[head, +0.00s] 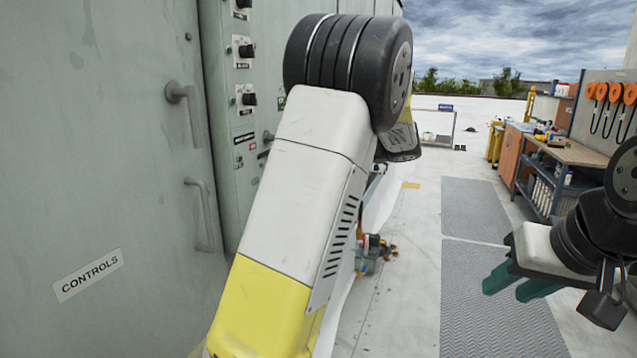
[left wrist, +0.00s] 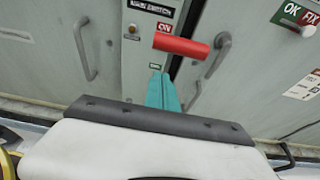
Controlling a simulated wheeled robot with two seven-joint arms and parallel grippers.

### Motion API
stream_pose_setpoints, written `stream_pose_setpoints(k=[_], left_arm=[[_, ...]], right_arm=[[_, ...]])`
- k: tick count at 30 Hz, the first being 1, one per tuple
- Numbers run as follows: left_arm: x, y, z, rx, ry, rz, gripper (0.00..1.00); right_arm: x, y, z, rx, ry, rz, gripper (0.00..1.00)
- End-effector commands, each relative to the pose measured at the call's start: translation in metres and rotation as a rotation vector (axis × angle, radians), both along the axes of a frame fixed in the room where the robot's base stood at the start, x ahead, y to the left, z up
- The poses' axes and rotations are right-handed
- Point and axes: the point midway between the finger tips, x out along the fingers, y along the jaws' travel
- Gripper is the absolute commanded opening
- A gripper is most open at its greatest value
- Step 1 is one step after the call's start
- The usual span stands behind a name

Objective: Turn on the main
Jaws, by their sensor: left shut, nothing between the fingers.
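In the left wrist view a red handle (left wrist: 181,45) lies roughly level across a narrow grey panel. A label reading MAIN SWITCH (left wrist: 152,7) is above it, with a small red ON label (left wrist: 164,27) just over the handle. A small green label (left wrist: 153,66) sits below. My left gripper (left wrist: 162,78) shows teal fingers shut together, empty, below the handle in the picture; I cannot tell the depth between them. In the head view my left arm hides this gripper and the switch. My right gripper (head: 512,288) is at right, its teal fingers apart and empty.
A grey cabinet door marked CONTROLS (head: 88,275) fills the left, with protruding handles. A panel with black knobs (head: 246,50) is beside it. A workbench (head: 572,152) stands at right. Grey mats (head: 490,285) lie on the open roof floor.

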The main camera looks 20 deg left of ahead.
Motion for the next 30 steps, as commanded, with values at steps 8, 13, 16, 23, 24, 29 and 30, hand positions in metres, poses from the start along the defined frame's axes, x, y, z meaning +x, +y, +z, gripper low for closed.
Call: stream_pose_setpoints(k=[8, 13, 16, 23, 24, 29, 30], left_arm=[[0.001, 0.011, 0.041, -0.243, 0.013, 0.004, 0.00], [0.001, 0.019, 0.058, -0.354, 0.024, 0.004, 0.00], [0.002, 0.021, 0.065, -0.369, 0.029, 0.001, 0.00], [0.002, 0.028, 0.075, -0.366, 0.029, 0.003, 0.00], [0.002, 0.029, 0.076, -0.365, 0.029, 0.003, 0.00], [0.002, 0.031, 0.080, -0.360, 0.026, 0.003, 0.00], [0.002, 0.032, 0.081, -0.359, 0.024, 0.002, 0.00]], right_arm=[[0.000, 0.000, 0.000, 0.000, 0.000, 0.000, 0.36], [0.000, 0.000, 0.000, 0.000, 0.000, 0.000, 0.36], [0.000, 0.000, 0.000, 0.000, 0.000, 0.000, 0.36], [0.000, 0.000, 0.000, 0.000, 0.000, 0.000, 0.36], [0.000, 0.000, 0.000, 0.000, 0.000, 0.000, 0.36], [0.000, 0.000, 0.000, 0.000, 0.000, 0.000, 0.36], [0.000, 0.000, 0.000, 0.000, 0.000, 0.000, 0.36]])
